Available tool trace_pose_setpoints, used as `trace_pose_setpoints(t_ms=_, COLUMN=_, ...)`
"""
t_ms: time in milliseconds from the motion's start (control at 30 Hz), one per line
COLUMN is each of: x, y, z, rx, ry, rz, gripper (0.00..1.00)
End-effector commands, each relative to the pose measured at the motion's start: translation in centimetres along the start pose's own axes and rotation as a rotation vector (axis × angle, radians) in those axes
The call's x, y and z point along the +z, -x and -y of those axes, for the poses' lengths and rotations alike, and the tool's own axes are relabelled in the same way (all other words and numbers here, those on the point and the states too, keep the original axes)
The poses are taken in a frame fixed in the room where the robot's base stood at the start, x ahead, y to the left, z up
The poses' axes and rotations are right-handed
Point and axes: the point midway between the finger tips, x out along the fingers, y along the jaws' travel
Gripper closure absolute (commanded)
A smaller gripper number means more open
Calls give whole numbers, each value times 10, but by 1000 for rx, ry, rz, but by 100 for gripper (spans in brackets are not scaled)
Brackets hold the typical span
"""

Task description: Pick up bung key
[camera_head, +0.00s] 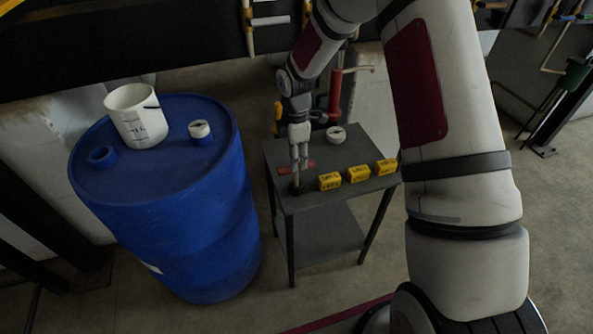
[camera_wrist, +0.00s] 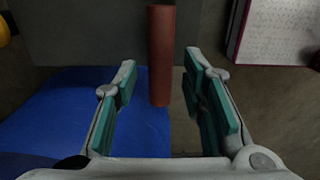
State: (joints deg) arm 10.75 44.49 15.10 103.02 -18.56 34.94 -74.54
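The bung key appears to be the red bar (camera_head: 284,170) at the near left edge of the small grey table. In the wrist view the red bar (camera_wrist: 161,50) runs upright in the picture, its lower end in the gap between my fingers. The rest of the key is hidden or too small to tell. My gripper (camera_head: 299,163) points down over the bar in the head view. In the wrist view my gripper (camera_wrist: 160,90) is open, with teal pads on both sides and clear space beside the bar. I cannot tell its height above the bar.
Several yellow boxes (camera_head: 358,174) line the grey table (camera_head: 310,204) to the right. A white round item (camera_head: 335,134) sits behind them. A blue drum (camera_head: 200,235) at left carries a white bucket (camera_head: 136,117) and a white-and-blue item (camera_head: 200,131). A red upright fitting (camera_head: 335,95) stands behind the table.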

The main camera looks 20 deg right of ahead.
Motion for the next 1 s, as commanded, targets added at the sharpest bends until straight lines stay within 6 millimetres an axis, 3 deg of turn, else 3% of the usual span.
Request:
trace_pose_setpoints(t_ms=100, x=-1, y=-17, z=0, rx=-2, ry=1, rz=0, gripper=62)
trace_pose_setpoints(t_ms=367, x=0, y=-35, z=1, rx=-2, ry=-1, rz=0, gripper=62)
trace_pose_setpoints(t_ms=667, x=1, y=-74, z=1, rx=-2, ry=-1, rz=0, gripper=62)
trace_pose_setpoints(t_ms=967, x=1, y=-79, z=0, rx=1, ry=-1, rz=0, gripper=62)
trace_pose_setpoints(t_ms=1000, x=1, y=-79, z=0, rx=1, ry=-1, rz=0, gripper=69)
